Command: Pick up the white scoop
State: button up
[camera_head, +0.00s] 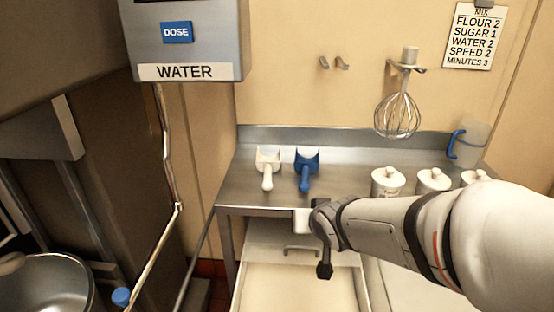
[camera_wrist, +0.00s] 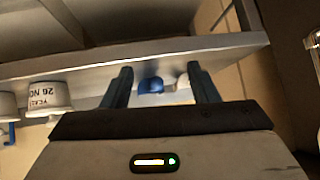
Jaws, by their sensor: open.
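The white scoop (camera_head: 267,168) lies on the steel counter (camera_head: 235,188), its handle toward the front edge. A blue scoop (camera_head: 306,170) lies just to its right. My gripper (camera_head: 323,240) is in front of the counter's edge, below and to the right of the white scoop, and apart from it. In the wrist view my gripper (camera_wrist: 163,85) is open, with nothing between its fingers close by. The blue scoop (camera_wrist: 151,85) shows beyond, between the fingers. Part of the white scoop (camera_wrist: 183,81) shows beside the right finger, which partly hides it.
Several white lidded jars (camera_head: 388,181) stand right of the scoops. A whisk (camera_head: 397,115) hangs on the wall, and a clear jug (camera_head: 468,144) stands at the back right. An open drawer or bin (camera_head: 290,288) is below the counter. A water dispenser (camera_head: 185,40) hangs at upper left.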

aim_at(269, 188)
jog(key=w+a+f+t+b, duration=0.1)
jog(key=w+a+t+b, duration=0.1)
jog(key=w+a+f+t+y+b, duration=0.1)
jog(key=w+a+t, duration=0.1)
jog(key=w+a, duration=0.1)
jog(key=w+a+f+t+b, duration=0.1)
jog(key=w+a+t+b, duration=0.1)
jog(key=w, duration=0.1)
jog(key=shift+w+a+t+y+b, duration=0.25)
jog(key=shift+a+t+y+b, duration=0.1)
jog(key=shift+a+t+y, duration=0.05)
jog(key=shift+w+a+r+t+b, duration=0.25)
jog(key=shift+w+a+t, duration=0.2)
jog(key=shift+a+t, duration=0.25)
jog(key=x, duration=0.7)
jog(key=shift+w, duration=0.15)
jog(key=c, duration=1.1)
